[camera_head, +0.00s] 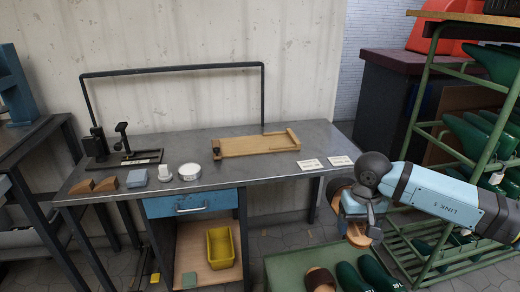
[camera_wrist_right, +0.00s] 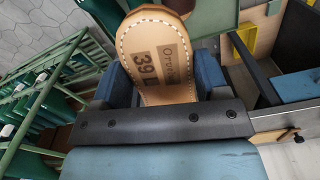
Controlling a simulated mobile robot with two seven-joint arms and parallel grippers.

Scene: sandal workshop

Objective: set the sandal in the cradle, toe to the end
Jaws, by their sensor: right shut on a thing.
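My right gripper (camera_head: 352,212) is in front of the bench's right end, beyond its edge. It is shut on a tan sandal (camera_head: 339,188), whose parts show above and below the gripper. In the right wrist view the sandal's stitched sole (camera_wrist_right: 155,45), marked 39, sits between the blue fingers; a brown strap is cut off at the top edge. The cradle, seemingly the light wooden tray (camera_head: 258,147) with a raised end piece at right and a dark clamp-like part at left, lies empty on the bench. My left gripper is out of view.
The grey bench (camera_head: 225,172) also holds a black press stand (camera_head: 124,158), wooden wedges, a grey block, a white round tin (camera_head: 189,172) and two labels. A green boot rack (camera_head: 440,160) stands at right.

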